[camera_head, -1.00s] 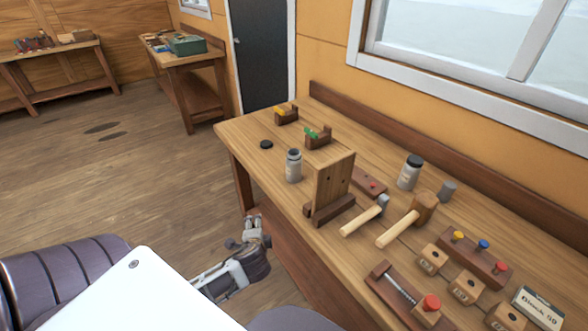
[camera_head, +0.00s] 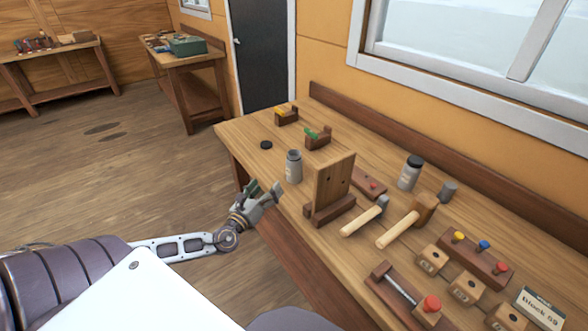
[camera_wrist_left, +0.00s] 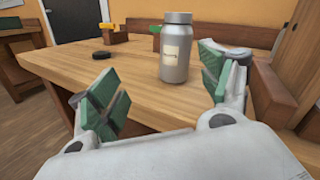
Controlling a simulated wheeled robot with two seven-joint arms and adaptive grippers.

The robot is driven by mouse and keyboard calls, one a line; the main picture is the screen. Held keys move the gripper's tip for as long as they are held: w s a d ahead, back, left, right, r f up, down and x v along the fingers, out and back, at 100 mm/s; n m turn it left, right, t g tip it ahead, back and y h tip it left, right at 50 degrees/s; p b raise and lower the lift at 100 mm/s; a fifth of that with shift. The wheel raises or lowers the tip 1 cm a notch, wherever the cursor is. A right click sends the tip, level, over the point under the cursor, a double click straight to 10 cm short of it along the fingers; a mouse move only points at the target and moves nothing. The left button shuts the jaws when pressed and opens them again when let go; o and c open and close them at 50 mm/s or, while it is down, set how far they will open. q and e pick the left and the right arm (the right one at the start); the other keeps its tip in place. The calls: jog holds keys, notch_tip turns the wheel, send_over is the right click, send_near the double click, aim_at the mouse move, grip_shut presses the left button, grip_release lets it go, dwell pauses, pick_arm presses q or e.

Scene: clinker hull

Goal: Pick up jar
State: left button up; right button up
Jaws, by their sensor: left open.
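A grey open-topped jar (camera_head: 293,167) with a pale label stands upright on the workbench, near its left front edge. My left gripper (camera_head: 264,191) is at the bench's front edge, in front of the jar and a little to its left, apart from it. In the left wrist view the jar (camera_wrist_left: 175,48) stands beyond the open green-padded fingers of my left gripper (camera_wrist_left: 160,88), nearer the right finger. A second grey jar with a black lid (camera_head: 409,173) stands farther right on the bench. My right gripper is not in view.
An upright wooden block stand (camera_head: 331,183) is just right of the open jar. A black lid (camera_head: 266,145) lies behind it to the left. The bench top (camera_head: 245,130) left of the jar is mostly clear.

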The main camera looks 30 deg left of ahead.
pick_arm(q)
jog(key=m+h, duration=0.1)
jog(key=m, duration=0.1)
jog(key=m+h, duration=0.1)
jog(key=w+m+h, duration=0.1)
jog(key=m, duration=0.1)
jog(key=shift+d+f+m, duration=0.3)
jog(key=shift+d+f, duration=0.05)
jog(key=shift+w, duration=0.1)
